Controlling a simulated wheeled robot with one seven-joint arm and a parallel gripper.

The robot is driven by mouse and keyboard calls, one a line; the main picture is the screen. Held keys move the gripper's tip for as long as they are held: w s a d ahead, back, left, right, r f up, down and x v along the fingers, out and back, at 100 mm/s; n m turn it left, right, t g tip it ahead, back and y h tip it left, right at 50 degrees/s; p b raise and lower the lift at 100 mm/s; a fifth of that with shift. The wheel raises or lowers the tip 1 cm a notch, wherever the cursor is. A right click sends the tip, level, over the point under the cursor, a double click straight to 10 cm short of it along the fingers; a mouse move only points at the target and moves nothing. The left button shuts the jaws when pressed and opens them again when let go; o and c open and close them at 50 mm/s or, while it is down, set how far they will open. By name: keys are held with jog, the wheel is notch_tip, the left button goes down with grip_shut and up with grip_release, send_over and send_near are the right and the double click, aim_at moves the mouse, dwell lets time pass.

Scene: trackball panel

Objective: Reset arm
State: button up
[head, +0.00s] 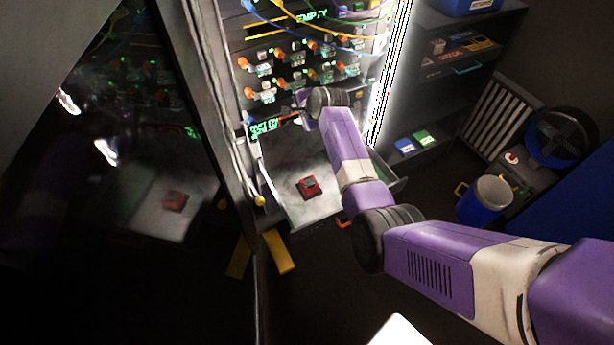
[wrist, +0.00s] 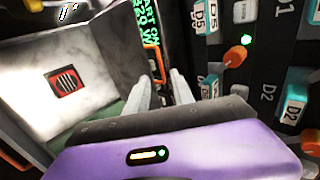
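My arm reaches from the lower right of the head view to the rack panel (head: 290,72). My gripper (head: 303,97) is at the panel's lower edge, just above a pulled-out grey drawer (head: 285,160), and is partly hidden by my wrist. In the wrist view two pale grey fingers (wrist: 162,84) point at the panel with a narrow gap between them. An orange-edged bracket or handle (wrist: 153,62) shows just beyond the tips; I cannot tell whether they touch it. No object shows clearly between the fingers.
A red block (head: 308,187) lies in the drawer. Knobs (wrist: 235,57) and labels crowd the panel beside my gripper. A glossy dark surface (head: 120,200) stands left. Shelves (head: 460,60), a blue bucket (head: 484,200) and a fan (head: 562,137) are right.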

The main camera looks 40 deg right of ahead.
dwell(0.4)
jog(key=s+a+f+n+t, duration=0.1)
jog(key=s+a+f+n, duration=0.3)
jog(key=s, duration=0.5)
jog(key=s+a+f+n+t, duration=0.1)
jog(key=s+a+f+n, duration=0.15)
jog(key=s+a, duration=0.5)
jog(key=s+a+f+n+t, duration=0.1)
jog(key=s+a+f+n, duration=0.25)
jog(key=s, duration=0.75)
jog(key=s+a+r+n+t+y, duration=0.1)
jog(key=s+a+r+n, duration=0.4)
jog(key=s+r, duration=0.7)
jog(key=s+a+r+n+t+y, duration=0.1)
jog(key=s+a+r+n, duration=0.5)
jog(key=s+r, duration=0.6)
jog(key=shift+s+a+r+t+y, duration=0.15)
jog(key=shift+a+t+y, duration=0.25)
jog(key=shift+a, duration=0.8)
